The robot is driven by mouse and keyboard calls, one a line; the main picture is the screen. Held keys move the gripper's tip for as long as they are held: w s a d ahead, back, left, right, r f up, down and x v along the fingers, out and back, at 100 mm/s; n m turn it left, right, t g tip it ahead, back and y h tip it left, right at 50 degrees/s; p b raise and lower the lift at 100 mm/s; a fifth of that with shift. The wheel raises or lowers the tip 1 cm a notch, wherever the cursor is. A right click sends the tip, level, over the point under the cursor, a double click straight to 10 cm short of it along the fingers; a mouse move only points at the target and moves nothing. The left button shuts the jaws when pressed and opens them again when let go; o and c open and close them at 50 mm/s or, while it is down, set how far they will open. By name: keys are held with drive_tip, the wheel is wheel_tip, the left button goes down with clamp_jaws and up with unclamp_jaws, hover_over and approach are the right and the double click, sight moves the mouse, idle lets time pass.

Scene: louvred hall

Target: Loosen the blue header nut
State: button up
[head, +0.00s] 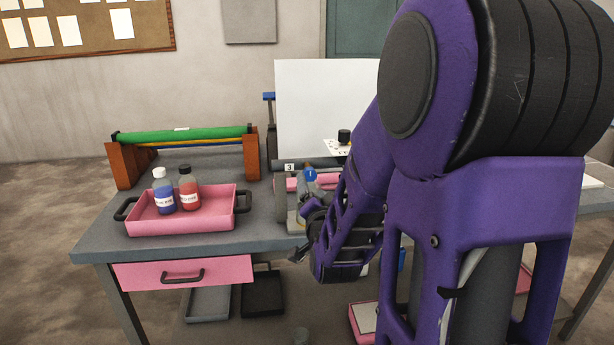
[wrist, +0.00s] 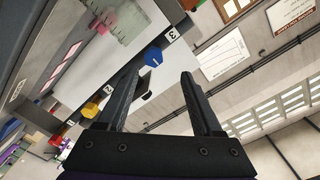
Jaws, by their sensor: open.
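The blue header nut (head: 310,174) shows in the head view on the bench, just right of a tag marked 3. In the wrist view the blue nut (wrist: 153,57) has a white line on its face and sits beyond the fingertips, toward the left finger. My gripper (wrist: 161,73) is open and empty, its two dark fingers apart. A gap to the nut appears to remain; I cannot tell how large. In the head view my arm hides much of the bench right of the nut.
A yellow knob (wrist: 91,108) and a red knob (wrist: 57,140) lie along the same row in the wrist view. A pink tray (head: 185,222) with two bottles stands on the bench's left. Behind it is a wooden rack (head: 130,162) with coloured rods. A white panel (head: 325,105) rises behind the nut.

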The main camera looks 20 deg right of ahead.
sight(311, 176)
drive_tip(key=x, duration=0.7)
drive_tip(key=shift+w+d+f+p, duration=0.15)
drive_tip(key=shift+d+f+p, duration=0.2)
drive_tip(key=shift+d, duration=0.1)
drive_tip(key=shift+b+x, duration=0.5)
drive_tip(key=shift+x, duration=0.3)
clamp_jaws()
idle(0.9)
